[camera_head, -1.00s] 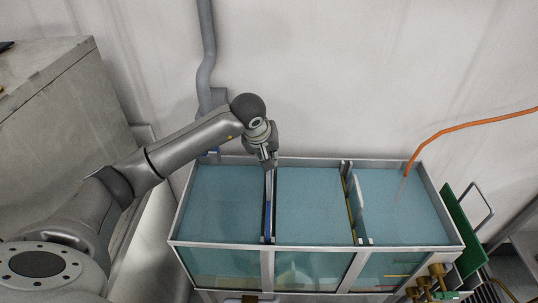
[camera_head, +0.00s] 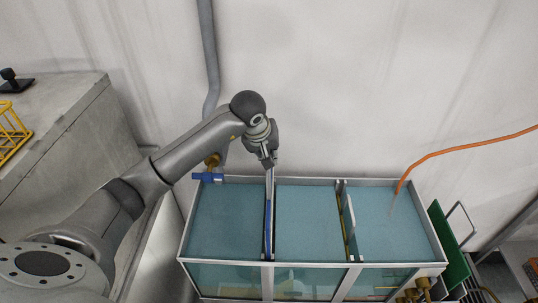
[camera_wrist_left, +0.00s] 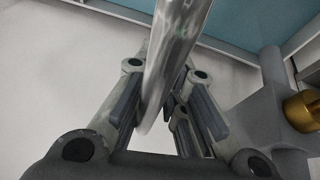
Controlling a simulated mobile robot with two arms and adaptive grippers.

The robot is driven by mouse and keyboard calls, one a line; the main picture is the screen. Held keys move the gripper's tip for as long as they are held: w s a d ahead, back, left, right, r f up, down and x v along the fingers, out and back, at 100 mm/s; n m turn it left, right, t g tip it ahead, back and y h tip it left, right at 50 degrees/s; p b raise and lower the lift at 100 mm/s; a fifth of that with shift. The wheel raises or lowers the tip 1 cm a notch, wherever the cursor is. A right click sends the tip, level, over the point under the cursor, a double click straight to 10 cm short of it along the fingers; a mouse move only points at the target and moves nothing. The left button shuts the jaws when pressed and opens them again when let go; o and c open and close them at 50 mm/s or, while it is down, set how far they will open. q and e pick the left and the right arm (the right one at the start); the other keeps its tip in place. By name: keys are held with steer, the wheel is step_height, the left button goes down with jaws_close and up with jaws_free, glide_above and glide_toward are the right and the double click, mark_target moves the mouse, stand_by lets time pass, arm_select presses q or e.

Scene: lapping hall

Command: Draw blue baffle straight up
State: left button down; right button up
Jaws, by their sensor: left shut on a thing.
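The blue baffle (camera_head: 268,225) shows as a thin blue strip with a pale metal edge, standing across the glass-fronted tank (camera_head: 225,262) between its left and middle compartments. My left gripper (camera_head: 267,162) is at the baffle's far end, just beyond the tank's back rim. In the left wrist view a grey metal bar (camera_wrist_left: 178,50) with a rounded end runs between the fingers of the left gripper (camera_wrist_left: 165,105), which is shut on it. How far the baffle's lower edge sits in the liquid is hidden. My right gripper is not in view.
A second divider (camera_head: 347,220), yellowish with a metal plate, stands to the right. An orange hose (camera_head: 460,150) enters the right compartment. A blue-handled valve (camera_head: 208,177) and grey pipe (camera_head: 207,60) are behind the tank. A yellow rack (camera_head: 12,130) lies far left.

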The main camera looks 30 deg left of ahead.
arm_select(q)
steer(key=shift+w+r+p, duration=0.1)
steer(key=shift+r+p, duration=2.8)
steer(key=shift+r, duration=4.2)
